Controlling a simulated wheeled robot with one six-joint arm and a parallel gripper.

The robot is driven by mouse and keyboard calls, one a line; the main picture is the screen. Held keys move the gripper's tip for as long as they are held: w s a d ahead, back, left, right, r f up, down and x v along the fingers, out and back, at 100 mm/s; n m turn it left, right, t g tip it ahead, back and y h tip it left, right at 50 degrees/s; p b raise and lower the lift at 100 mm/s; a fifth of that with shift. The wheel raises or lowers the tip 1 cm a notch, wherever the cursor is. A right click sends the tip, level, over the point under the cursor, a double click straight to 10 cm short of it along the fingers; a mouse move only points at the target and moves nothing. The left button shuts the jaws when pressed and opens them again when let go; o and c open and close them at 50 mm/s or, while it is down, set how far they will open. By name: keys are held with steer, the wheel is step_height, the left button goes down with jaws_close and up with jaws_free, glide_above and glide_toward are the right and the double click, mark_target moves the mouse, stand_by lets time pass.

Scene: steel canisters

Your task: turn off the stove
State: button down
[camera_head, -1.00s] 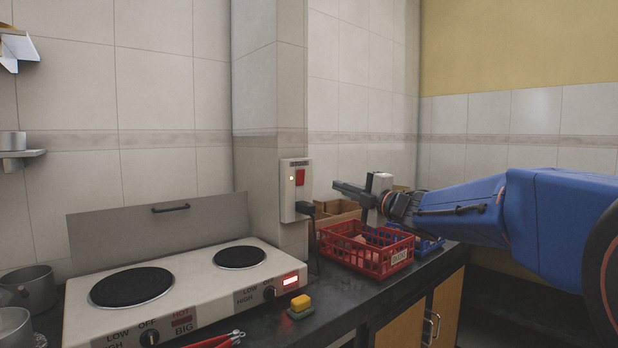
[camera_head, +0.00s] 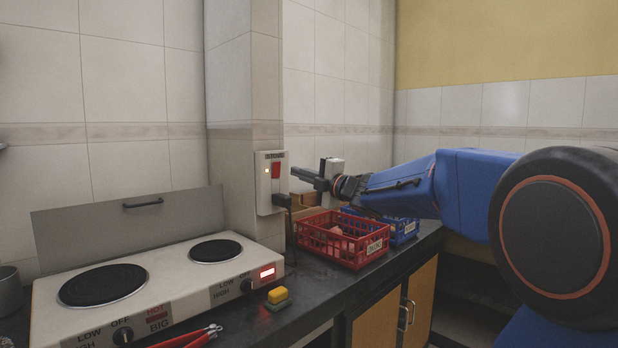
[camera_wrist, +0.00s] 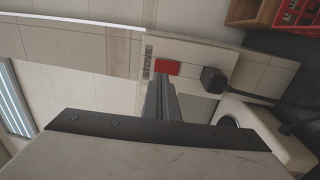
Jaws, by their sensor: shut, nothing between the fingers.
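The stove (camera_head: 182,287) is a white two-burner hot plate on the dark counter, with a red lit indicator (camera_head: 267,273) at its right front. Its knobs (camera_head: 246,286) sit on the front panel. A white wall box with a red switch (camera_head: 276,170) and a small amber light is on the pillar; in the wrist view its red switch (camera_wrist: 167,68) shows beside a "STOVE" label. My gripper (camera_head: 296,172) is shut and empty, its fingertips just right of the box. In the wrist view the fingers (camera_wrist: 163,82) point at the switch's edge; contact cannot be told.
A black plug (camera_head: 282,200) with a cable hangs under the switch. A red crate (camera_head: 345,246) and a blue crate (camera_head: 404,230) stand below my arm. A yellow sponge (camera_head: 278,296) and red-handled tongs (camera_head: 190,338) lie by the stove's front.

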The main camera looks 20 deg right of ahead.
mark_target(277, 165)
steer(key=x, duration=0.7)
steer(key=shift+w+r, duration=0.1)
steer(key=shift+w, duration=0.1)
steer(key=shift+s, duration=0.1)
stand_by(0.3)
